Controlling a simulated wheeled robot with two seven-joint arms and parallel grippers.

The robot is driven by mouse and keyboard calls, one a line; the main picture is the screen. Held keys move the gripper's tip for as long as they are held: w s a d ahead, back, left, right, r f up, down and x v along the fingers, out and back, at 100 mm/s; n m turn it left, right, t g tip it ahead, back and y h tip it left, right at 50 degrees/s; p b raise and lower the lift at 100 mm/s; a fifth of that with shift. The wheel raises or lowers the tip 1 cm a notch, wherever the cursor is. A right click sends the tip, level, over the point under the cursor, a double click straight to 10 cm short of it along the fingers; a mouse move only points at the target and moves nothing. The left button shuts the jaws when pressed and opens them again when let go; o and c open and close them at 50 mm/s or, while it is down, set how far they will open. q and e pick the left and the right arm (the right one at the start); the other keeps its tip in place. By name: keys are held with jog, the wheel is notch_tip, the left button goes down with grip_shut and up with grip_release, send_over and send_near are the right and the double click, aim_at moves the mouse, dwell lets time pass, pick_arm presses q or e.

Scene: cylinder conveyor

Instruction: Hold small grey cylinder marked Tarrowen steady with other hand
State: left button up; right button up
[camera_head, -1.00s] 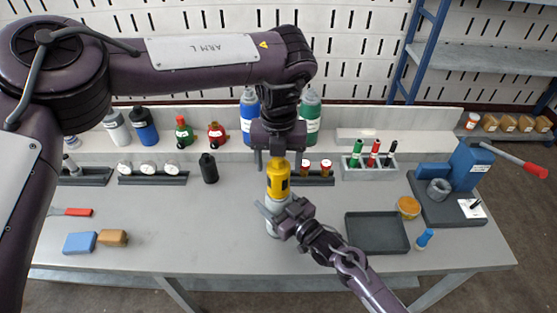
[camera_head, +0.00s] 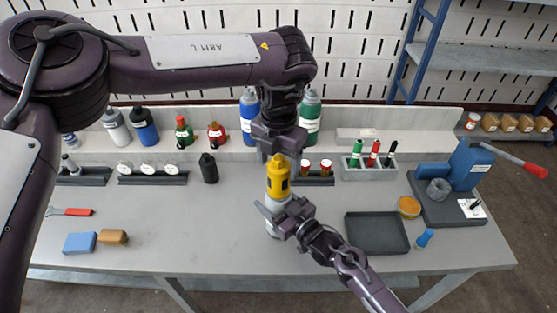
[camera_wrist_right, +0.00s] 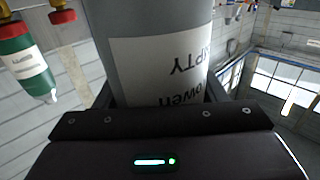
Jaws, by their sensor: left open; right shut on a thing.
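The small grey cylinder (camera_head: 281,202) stands upright on the workbench with a yellow cap or valve guard (camera_head: 278,182) on top. In the right wrist view the grey cylinder (camera_wrist_right: 150,22) fills the space between the fingers, and its white label reads partly "owen" and "EMPTY", upside down. My right gripper (camera_head: 275,214) is shut around the cylinder's body from the right. My left gripper (camera_head: 279,152) is open, pointing down at the top of the yellow cap. Whether its fingers touch the cap I cannot tell.
Blue (camera_head: 249,115) and green (camera_head: 310,115) cylinders stand behind my left gripper.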

pick_arm(q)
jog(key=m, duration=0.4)
jog(key=shift+m, duration=1)
jog(key=m, duration=0.2)
jog(key=shift+m, duration=0.3)
jog(key=m, duration=0.3)
jog(key=shift+m, duration=0.4)
